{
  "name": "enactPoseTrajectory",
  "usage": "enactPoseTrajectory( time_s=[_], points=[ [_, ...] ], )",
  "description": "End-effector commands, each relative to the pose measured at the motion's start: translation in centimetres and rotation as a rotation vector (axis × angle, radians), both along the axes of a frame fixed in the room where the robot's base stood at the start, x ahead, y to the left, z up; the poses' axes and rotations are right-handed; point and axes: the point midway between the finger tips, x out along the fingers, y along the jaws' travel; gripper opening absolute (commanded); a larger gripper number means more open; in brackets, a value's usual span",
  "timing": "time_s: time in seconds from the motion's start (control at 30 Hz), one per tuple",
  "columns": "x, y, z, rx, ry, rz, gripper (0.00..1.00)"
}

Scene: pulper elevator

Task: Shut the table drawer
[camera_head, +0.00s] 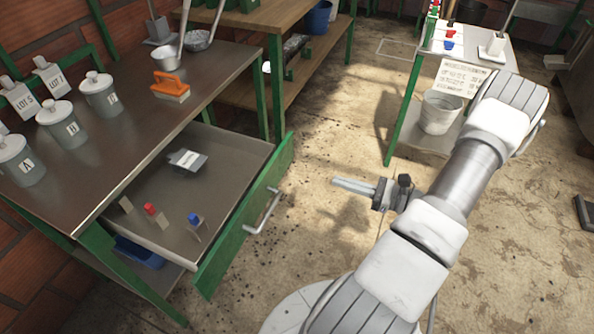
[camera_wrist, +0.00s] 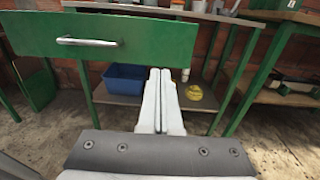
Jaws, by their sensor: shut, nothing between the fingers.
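The table drawer (camera_head: 240,155) stands pulled out from under the metal-topped table (camera_head: 125,110). Its green front (camera_head: 240,225) with a silver bar handle (camera_head: 263,212) faces my arm. In the wrist view the green front (camera_wrist: 150,42) and its handle (camera_wrist: 87,42) fill the upper left. My gripper (camera_head: 335,185) is shut and empty, to the right of the drawer front and apart from it. In the wrist view the closed fingers (camera_wrist: 160,72) point toward the drawer front, right of the handle. The drawer holds a labelled grey item (camera_head: 187,160) and small red and blue pieces.
A blue bin (camera_wrist: 125,77) sits on the shelf below. A small table (camera_head: 402,105) with a white bucket (camera_head: 440,112) stands at the back right. The floor between is clear.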

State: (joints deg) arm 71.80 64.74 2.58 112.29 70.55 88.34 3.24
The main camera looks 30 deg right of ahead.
Motion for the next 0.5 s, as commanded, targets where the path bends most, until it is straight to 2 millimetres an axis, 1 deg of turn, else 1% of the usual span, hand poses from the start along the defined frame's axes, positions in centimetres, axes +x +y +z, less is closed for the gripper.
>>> enactPoseTrajectory(
  time_s=[0.13, 0.27, 0.5],
  points=[
    [0.5, 0.2, -0.3, 0.013, -0.005, -0.014, 0.00],
    [2.0, 1.5, -0.3, 0.012, -0.004, -0.011, 0.00],
    [6.0, 4.7, -0.4, 0.012, -0.004, -0.007, 0.00]
  ],
)
